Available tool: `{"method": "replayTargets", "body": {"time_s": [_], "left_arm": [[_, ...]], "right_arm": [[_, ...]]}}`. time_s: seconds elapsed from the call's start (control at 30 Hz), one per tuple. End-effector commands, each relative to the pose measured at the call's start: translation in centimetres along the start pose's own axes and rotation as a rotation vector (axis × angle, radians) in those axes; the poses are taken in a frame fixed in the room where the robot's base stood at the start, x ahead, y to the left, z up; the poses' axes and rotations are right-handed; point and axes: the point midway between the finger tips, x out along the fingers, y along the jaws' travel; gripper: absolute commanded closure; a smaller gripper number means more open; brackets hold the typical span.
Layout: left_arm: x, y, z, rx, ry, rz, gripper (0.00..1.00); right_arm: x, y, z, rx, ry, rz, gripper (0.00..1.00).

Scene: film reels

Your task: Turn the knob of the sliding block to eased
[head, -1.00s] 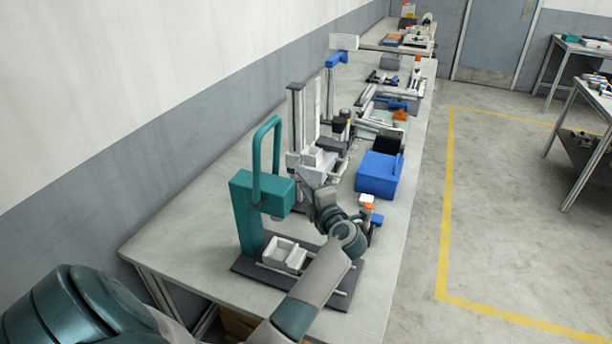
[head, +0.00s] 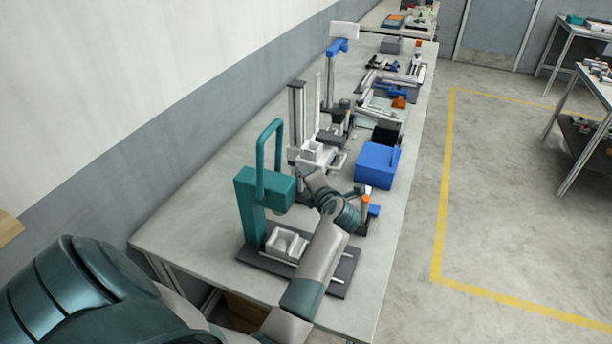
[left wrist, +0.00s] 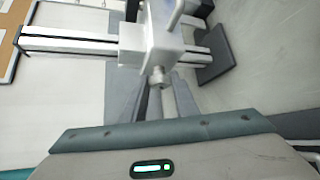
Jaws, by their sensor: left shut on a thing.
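The sliding block (left wrist: 152,42) is a pale grey block on a slotted rail in the left wrist view, with a bright rod on its upper side. A small round metal knob (left wrist: 159,77) sticks out of it toward my gripper. In the head view the pale block (head: 318,155) is by the upright post, behind the teal press. My left gripper (left wrist: 157,92) has its grey fingers together at the knob, shut on it. In the head view my left gripper (head: 312,181) is at the block's near side, and my wrist hides the contact. I cannot read any marking of the knob's setting.
A teal press (head: 265,188) with a tall loop handle stands left of my forearm, with a white tray (head: 285,243) at its foot. A blue box (head: 376,166) and an orange-capped item (head: 365,204) are to the right. Bare bench (head: 195,215) lies left of the press.

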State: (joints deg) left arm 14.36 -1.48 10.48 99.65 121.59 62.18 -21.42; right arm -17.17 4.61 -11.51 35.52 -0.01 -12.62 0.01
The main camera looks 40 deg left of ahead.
Motion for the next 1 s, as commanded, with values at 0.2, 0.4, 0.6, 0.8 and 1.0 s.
{"method": "replayTargets", "body": {"time_s": [0.2,0.4,0.6,0.8,1.0], "left_arm": [[0.0,-0.2,0.0,0.001,0.001,-0.002,0.54],[0.0,-0.1,0.0,0.001,0.0,-0.001,0.54],[-0.9,-0.2,0.0,0.0,-0.002,-0.001,0.54],[-3.3,-0.4,0.0,-0.002,-0.002,-0.002,0.54],[-6.0,-0.4,0.0,0.0,-0.002,-0.002,0.54]], "right_arm": [[0.0,0.0,0.1,0.0,-0.001,0.0,0.69],[0.0,0.0,0.1,0.0,-0.001,0.0,0.69],[0.5,0.0,0.1,0.001,-0.001,0.0,0.69],[1.5,-0.1,0.2,0.001,-0.001,-0.001,0.69],[2.4,-0.1,0.3,0.002,-0.001,-0.001,0.69]]}}
